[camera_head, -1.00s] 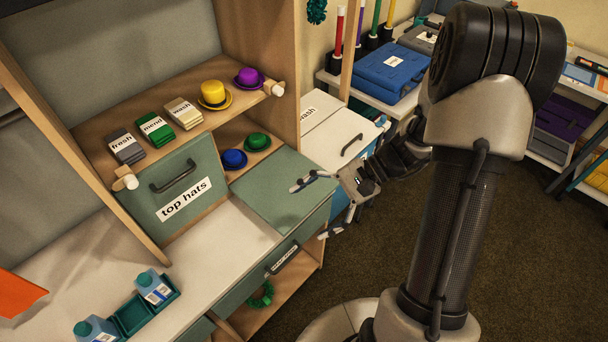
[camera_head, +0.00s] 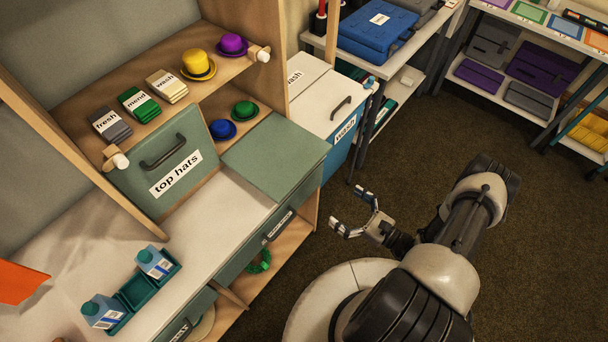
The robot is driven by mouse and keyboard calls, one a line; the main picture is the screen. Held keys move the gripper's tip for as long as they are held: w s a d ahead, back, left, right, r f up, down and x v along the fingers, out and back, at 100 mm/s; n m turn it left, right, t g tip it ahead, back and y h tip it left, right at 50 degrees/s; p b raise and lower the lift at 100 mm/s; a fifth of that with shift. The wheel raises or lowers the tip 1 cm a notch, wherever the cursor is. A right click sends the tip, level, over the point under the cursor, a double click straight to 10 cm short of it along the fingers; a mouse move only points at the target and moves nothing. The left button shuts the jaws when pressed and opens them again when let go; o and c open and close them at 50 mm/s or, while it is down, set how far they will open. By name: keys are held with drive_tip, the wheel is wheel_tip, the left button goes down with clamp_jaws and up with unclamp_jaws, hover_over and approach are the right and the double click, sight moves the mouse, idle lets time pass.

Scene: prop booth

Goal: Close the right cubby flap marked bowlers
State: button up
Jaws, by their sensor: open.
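The right cubby flap (camera_head: 275,158) is a green panel lying flat and open, level with the counter, in front of the right cubby. No bowlers label shows on it; its outer face is hidden. Inside the open cubby are a blue bowler hat (camera_head: 222,129) and a green bowler hat (camera_head: 245,110). The left flap (camera_head: 165,170), marked top hats, stands upright across its cubby. My gripper (camera_head: 346,210) is open and empty, over the floor to the right of the flap and apart from it.
The shelf above holds a yellow hat (camera_head: 198,65), a purple hat (camera_head: 232,45) and cloth stacks. A teal caddy (camera_head: 136,292) with bottles is on the counter. A wash bin (camera_head: 338,140) stands right of the cabinet. The carpet (camera_head: 415,150) beyond my gripper is clear.

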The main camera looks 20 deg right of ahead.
sight(302, 175)
drive_tip(key=b+x, duration=0.1)
drive_tip(key=x, duration=1.6)
drive_tip(key=shift+s, duration=0.1)
drive_tip(key=shift+c, duration=0.4)
drive_tip(key=shift+d+r, duration=0.1)
drive_tip(key=c, duration=1)
drive_tip(key=shift+c, duration=1.1)
drive_tip(key=shift+r, duration=0.1)
